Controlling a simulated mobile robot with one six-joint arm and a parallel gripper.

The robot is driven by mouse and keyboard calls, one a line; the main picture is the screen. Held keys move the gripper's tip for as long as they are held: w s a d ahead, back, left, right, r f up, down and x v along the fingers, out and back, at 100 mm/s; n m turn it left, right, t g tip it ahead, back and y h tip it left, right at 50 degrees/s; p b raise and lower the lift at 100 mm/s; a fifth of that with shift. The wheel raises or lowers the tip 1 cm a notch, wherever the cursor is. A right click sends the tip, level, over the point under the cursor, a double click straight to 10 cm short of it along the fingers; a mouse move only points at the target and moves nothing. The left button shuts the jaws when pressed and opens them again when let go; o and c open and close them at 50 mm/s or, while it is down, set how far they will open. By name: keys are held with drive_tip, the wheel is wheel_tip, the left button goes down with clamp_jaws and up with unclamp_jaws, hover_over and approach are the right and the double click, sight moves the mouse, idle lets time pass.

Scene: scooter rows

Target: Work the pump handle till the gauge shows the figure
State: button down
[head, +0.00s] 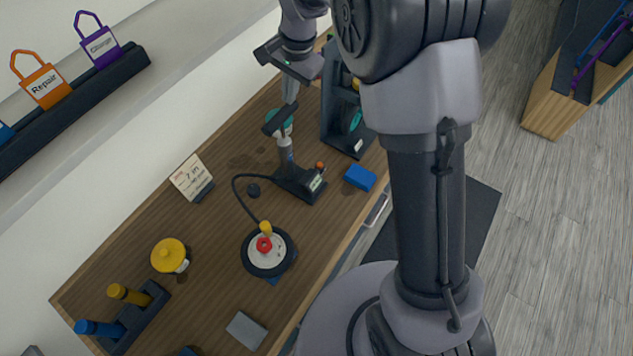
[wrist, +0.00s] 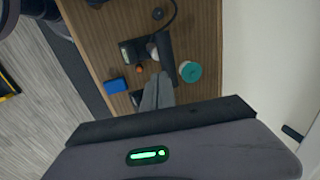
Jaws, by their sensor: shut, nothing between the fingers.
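The pump stands on the wooden bench, with a black base (head: 291,182), a pale upright barrel (head: 285,155) and a dark crossbar handle (head: 279,119) on top. A small pale gauge face (head: 316,184) sits on the base; its reading is too small to make out. A hose runs from the pump to a small wheel (head: 284,262) lying flat. My gripper (head: 290,93) is above the pump close to the handle; I cannot tell whether they touch.
A card (head: 190,177) with writing stands behind the hose. A blue box (head: 360,177) lies right of the pump, a teal-topped item (wrist: 190,71) beside it. A yellow-lidded jar (head: 169,256), a black bottle holder (head: 146,312) and a grey block (head: 246,330) occupy the near bench.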

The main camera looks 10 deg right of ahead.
drive_tip(key=w+a+p+v, duration=0.1)
drive_tip(key=p+v, duration=0.4)
drive_tip(key=v, duration=0.3)
hover_over(281, 114)
drive_tip(key=s+d, duration=0.2)
drive_tip(key=x, duration=1.4)
drive_tip(key=shift+s, duration=0.25)
drive_tip(key=shift+d, duration=0.1)
drive_tip(key=b+x, duration=0.2)
drive_tip(key=s+b+x, duration=0.1)
drive_tip(key=b+x, duration=0.1)
drive_tip(key=x, duration=0.1)
drive_tip(key=d+b+x, duration=0.1)
drive_tip(key=b+x, duration=0.2)
drive_tip(key=shift+s+f, duration=0.2)
drive_tip(key=shift+f, duration=0.15)
drive_tip(key=shift+s+d+r, duration=0.1)
drive_tip(key=shift+s+r, duration=0.05)
drive_tip(key=shift+s, duration=0.05)
